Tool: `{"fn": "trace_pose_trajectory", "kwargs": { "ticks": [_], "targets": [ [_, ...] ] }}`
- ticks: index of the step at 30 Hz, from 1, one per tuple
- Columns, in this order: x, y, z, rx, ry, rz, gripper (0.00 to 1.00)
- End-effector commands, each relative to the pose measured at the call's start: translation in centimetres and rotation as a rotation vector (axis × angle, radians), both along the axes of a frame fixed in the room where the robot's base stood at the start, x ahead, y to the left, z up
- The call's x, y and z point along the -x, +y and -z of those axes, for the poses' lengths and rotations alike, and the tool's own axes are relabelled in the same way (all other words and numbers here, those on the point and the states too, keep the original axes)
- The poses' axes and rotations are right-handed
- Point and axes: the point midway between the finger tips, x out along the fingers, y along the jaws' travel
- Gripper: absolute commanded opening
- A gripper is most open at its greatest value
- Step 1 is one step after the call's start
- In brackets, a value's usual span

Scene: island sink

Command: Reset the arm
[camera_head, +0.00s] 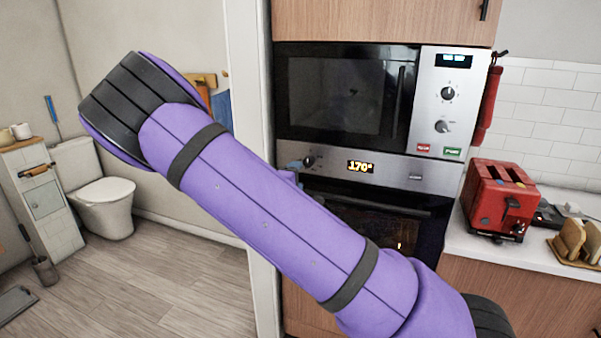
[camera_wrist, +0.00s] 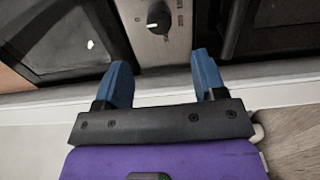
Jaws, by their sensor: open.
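My purple arm (camera_head: 255,215) stretches diagonally across the head view, from the lower right up to a dark-banded elbow at the upper left. Its forearm hides most of my gripper in that view; a small blue patch near the oven knob looks like a fingertip. In the wrist view my gripper (camera_wrist: 162,80) shows two blue fingers spread apart with nothing between them. A dark knob (camera_wrist: 158,18) on a metal panel lies beyond the fingertips; I cannot tell whether anything touches.
A microwave (camera_head: 340,95) sits above an oven (camera_head: 385,215) whose display reads 170. A red toaster (camera_head: 498,198) and a toast rack (camera_head: 578,240) stand on the right counter. A white door frame (camera_head: 250,70) is close behind the arm. A toilet (camera_head: 105,205) and open floor lie left.

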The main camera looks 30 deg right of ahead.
Motion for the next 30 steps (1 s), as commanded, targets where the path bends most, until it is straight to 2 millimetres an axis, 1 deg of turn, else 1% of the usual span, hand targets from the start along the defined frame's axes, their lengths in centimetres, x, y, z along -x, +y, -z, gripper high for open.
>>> {"fn": "trace_pose_trajectory", "kwargs": {
  "ticks": [3,6,22,26,30],
  "targets": [
    [0.5,0.6,0.0,0.000,0.000,0.000,0.64],
    [0.6,0.7,0.0,0.001,-0.001,0.000,0.64],
    [0.6,0.6,0.0,-0.019,0.000,0.000,0.64],
    [0.9,0.4,0.5,-0.132,0.000,-0.005,0.64],
    [1.5,0.5,1.1,-0.360,0.002,-0.017,0.64]
  ]
}}
